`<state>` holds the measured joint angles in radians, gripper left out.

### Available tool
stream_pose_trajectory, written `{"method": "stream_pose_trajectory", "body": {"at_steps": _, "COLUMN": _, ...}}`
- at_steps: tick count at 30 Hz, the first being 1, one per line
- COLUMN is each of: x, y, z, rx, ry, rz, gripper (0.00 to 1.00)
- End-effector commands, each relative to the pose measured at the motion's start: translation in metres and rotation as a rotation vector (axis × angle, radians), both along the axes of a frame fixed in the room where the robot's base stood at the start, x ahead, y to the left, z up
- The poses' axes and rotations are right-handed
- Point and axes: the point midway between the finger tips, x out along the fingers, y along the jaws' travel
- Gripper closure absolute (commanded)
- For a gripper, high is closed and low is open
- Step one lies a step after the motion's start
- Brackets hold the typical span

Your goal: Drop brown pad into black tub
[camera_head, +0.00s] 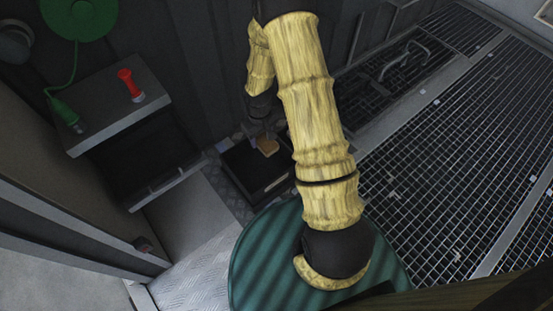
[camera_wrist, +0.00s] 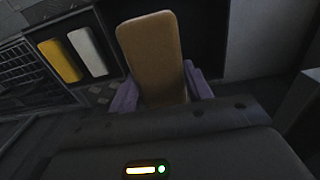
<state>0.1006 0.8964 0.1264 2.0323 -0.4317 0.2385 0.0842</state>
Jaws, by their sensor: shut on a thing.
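The brown pad (camera_head: 267,147) is held in my gripper (camera_head: 261,141), above the black tub. In the wrist view the pad (camera_wrist: 150,45) stands out lengthwise between the two purple fingers of my gripper (camera_wrist: 162,92), which are shut on it near its lower end. The black tub (camera_head: 265,193) stands on the floor against the dark wall, left of my arm. In the wrist view a dark opening (camera_wrist: 207,30) lies behind the pad. My arm hides the tub's right side in the head view, and I cannot see its inside clearly.
A grey cabinet (camera_head: 110,105) with a red-handled part (camera_head: 130,86) stands left of the tub. A green reel (camera_head: 78,14) hangs above it. Metal grating (camera_head: 450,150) covers the floor at right. The wrist view shows a yellow block (camera_wrist: 60,60) and a white block (camera_wrist: 87,51).

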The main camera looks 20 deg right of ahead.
Motion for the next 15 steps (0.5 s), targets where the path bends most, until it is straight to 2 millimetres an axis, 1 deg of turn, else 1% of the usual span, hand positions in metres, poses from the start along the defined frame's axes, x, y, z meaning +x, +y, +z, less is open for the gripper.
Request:
{"method": "stream_pose_trajectory", "body": {"at_steps": 1, "x": 0.000, "y": 0.000, "z": -0.011, "rx": 0.000, "ry": 0.000, "rz": 0.000, "gripper": 0.74}}
{"method": "stream_pose_trajectory", "body": {"at_steps": 6, "x": 0.000, "y": 0.000, "z": -0.028, "rx": 0.000, "ry": 0.000, "rz": -0.001, "gripper": 0.74}}
{"method": "stream_pose_trajectory", "body": {"at_steps": 10, "x": 0.000, "y": 0.000, "z": -0.039, "rx": 0.000, "ry": 0.000, "rz": -0.001, "gripper": 0.74}}
{"method": "stream_pose_trajectory", "body": {"at_steps": 15, "x": 0.000, "y": 0.000, "z": -0.044, "rx": 0.000, "ry": 0.000, "rz": -0.001, "gripper": 0.74}}
